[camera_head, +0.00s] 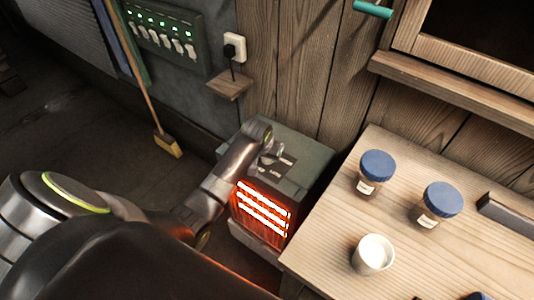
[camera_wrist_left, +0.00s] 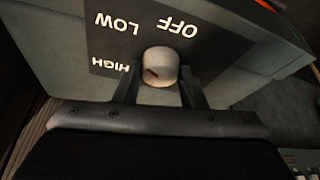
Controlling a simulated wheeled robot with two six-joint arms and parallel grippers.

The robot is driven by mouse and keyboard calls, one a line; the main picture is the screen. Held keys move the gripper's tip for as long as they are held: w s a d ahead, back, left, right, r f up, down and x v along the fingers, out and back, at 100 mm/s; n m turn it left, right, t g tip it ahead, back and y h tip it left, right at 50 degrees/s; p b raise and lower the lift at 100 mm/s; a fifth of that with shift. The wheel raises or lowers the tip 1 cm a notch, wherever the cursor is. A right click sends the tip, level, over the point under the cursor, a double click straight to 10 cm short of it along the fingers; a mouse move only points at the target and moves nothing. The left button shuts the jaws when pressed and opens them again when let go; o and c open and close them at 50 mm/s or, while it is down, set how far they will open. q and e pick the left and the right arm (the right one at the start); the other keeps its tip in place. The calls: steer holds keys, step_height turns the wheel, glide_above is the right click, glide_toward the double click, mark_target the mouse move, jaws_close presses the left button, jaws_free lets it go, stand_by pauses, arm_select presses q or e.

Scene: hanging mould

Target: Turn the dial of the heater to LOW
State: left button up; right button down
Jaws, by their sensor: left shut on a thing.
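The heater (camera_head: 305,150) is a grey-green box on the floor by the plank wall, with orange glowing bars on its front. Its top has a dark panel (camera_wrist_left: 105,45) lettered OFF, LOW and HIGH. The pale round dial (camera_wrist_left: 160,63) has a small dark red mark, which points toward the HIGH side in the wrist view. My left gripper (camera_wrist_left: 160,88) is shut on the dial, a finger on each side. In the head view my left gripper (camera_head: 270,153) is over the heater top, and my wrist hides the dial there. My right gripper is not in view.
A wooden table (camera_head: 330,240) stands close right of the heater, with a white cup (camera_head: 373,254) and blue-lidded jars (camera_head: 377,170). A socket with a black plug (camera_head: 233,47) and a switch panel (camera_head: 165,35) are on the wall. A broom (camera_head: 168,146) leans at left.

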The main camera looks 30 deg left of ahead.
arm_select(q)
steer(key=o, duration=1)
steer(key=shift+r, duration=0.1)
steer(key=v, duration=1.7)
steer(key=shift+s+r+p, duration=0.1)
steer(key=shift+p, duration=0.3)
